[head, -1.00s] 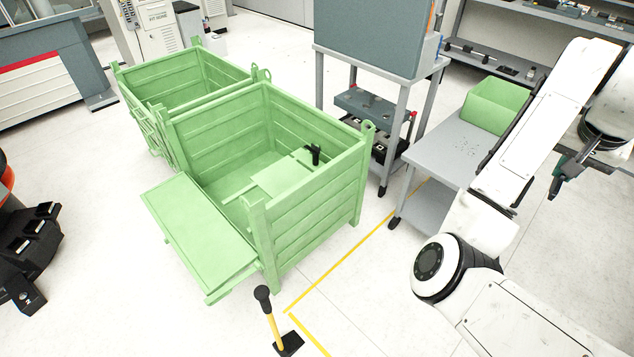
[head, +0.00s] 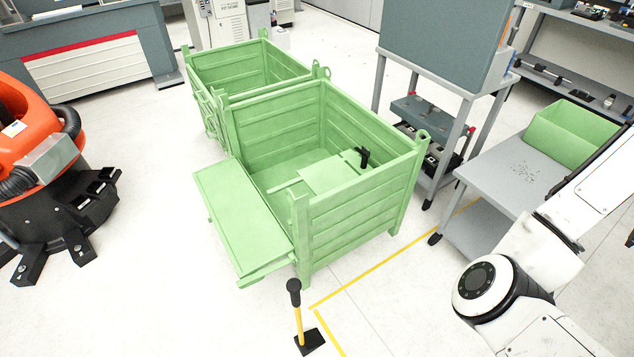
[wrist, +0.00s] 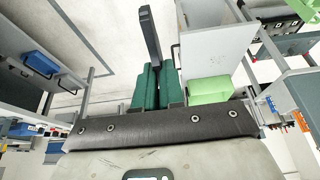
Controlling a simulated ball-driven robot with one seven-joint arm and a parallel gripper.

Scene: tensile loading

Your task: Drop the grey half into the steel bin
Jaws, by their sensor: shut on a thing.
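My gripper (wrist: 157,80) shows in the wrist view, its green fingers shut on a dark grey bar (wrist: 149,32), likely the grey half. The bar sticks out past the fingertips. In the head view the gripper is almost wholly cut off by the right edge, and the grey half cannot be made out there. A large green crate-like bin (head: 360,215), which may be the steel bin, stands on the floor in the middle of the head view. Its near-left side is folded down. Green panels and a small black object (head: 363,157) lie inside. My gripper is well to its right.
A second green bin (head: 250,68) stands behind. A grey table (head: 490,172) with a small green box (head: 575,133) is at right. A yellow post with a black top (head: 294,287) stands in front. An orange machine (head: 40,140) is at left.

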